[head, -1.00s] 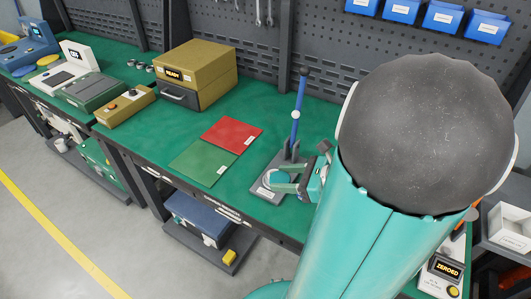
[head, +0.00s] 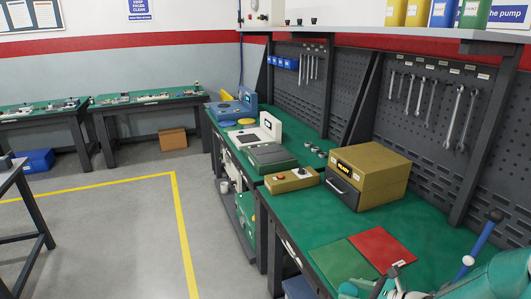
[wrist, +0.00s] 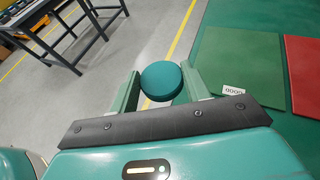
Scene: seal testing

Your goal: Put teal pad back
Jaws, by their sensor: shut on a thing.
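In the wrist view the teal pad (wrist: 161,80), a round flat disc, sits between the two fingers of my gripper (wrist: 162,88). The gripper is shut on it, and the pad is held with grey floor visible beyond it. In the head view my gripper (head: 352,287) is at the bottom edge, by the near edge of the green mat. A yellow pad (head: 247,121) and a blue pad (head: 229,124) lie by the blue machine (head: 238,106) at the far end of the bench.
The green mat (head: 341,263) and red mat (head: 382,248) lie side by side on the bench. The brass READY box (head: 371,176), a brass control box (head: 291,180) and a green device (head: 268,157) stand along it. A blue lever (head: 477,245) rises at the right.

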